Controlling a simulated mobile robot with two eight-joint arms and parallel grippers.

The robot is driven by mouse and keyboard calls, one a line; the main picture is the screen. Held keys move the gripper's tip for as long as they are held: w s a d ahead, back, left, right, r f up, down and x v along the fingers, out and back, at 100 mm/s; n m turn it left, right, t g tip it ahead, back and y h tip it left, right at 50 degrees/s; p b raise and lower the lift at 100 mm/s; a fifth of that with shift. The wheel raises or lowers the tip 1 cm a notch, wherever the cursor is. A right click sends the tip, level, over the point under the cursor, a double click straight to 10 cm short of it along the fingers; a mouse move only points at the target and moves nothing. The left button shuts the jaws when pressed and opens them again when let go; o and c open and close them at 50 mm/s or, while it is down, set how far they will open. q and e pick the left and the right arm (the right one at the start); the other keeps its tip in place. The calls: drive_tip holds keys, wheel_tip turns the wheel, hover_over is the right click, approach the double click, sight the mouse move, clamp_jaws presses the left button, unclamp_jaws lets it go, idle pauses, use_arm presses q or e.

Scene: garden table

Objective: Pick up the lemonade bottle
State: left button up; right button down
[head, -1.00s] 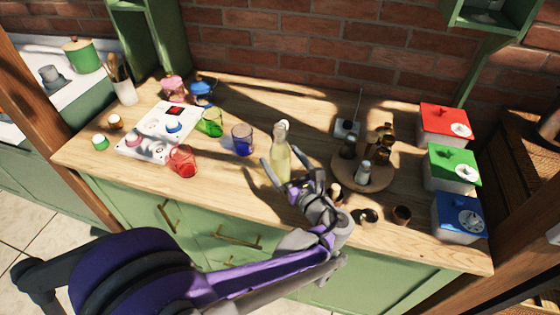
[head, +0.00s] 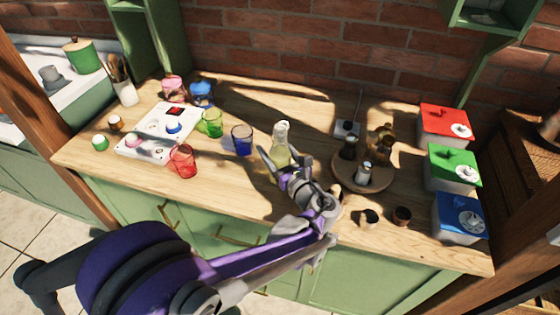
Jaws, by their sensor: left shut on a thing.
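The lemonade bottle (head: 281,141) is clear glass with pale yellow liquid. It stands upright near the middle of the wooden counter, and its lower part is hidden behind my gripper. My left gripper (head: 276,168) reaches in from the front, with its fingers around the bottle's body, shut on it. I cannot tell whether the bottle's base touches the counter. My right gripper is not in view.
A blue glass (head: 242,141), a green glass (head: 212,123) and a red glass (head: 183,161) stand to the left. A round wooden tray (head: 345,178) with several small bottles stands close on the right. Red, green and blue lidded boxes (head: 458,219) line the right end.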

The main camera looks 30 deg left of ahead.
use_arm(q)
clamp_jaws()
drive_tip(key=shift+r, duration=0.1)
